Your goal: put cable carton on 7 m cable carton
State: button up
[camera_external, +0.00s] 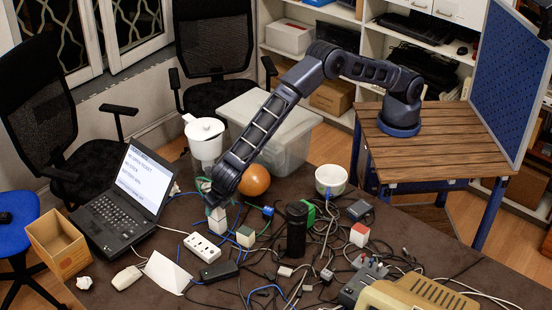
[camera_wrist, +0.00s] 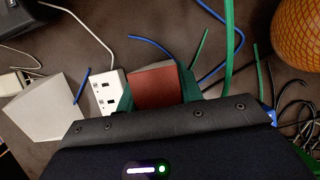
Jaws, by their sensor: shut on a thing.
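My gripper (camera_external: 216,209) is low over the cluttered dark table, shut on a small cable carton (camera_external: 217,225). In the wrist view the held carton (camera_wrist: 158,87) shows a red-brown face between the green fingers. Whether it touches the table is unclear. Another small carton, white with a red face (camera_external: 360,235), stands farther right among the cables. The labels are too small to read, so I cannot tell which is the 7 m cable carton.
A white power strip (camera_external: 203,247) and a white folded card (camera_external: 167,272) lie near the gripper. An orange ball (camera_external: 254,180), a black cylinder (camera_external: 296,230) and a bowl (camera_external: 331,180) stand nearby. A laptop (camera_external: 125,195) is at left. Loose cables cover much of the table.

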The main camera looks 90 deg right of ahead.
jog(key=shift+f, duration=0.1)
jog(key=o, duration=1.1)
jog(key=shift+c, duration=0.2)
jog(key=v, duration=1.2)
jog(key=shift+r, duration=0.2)
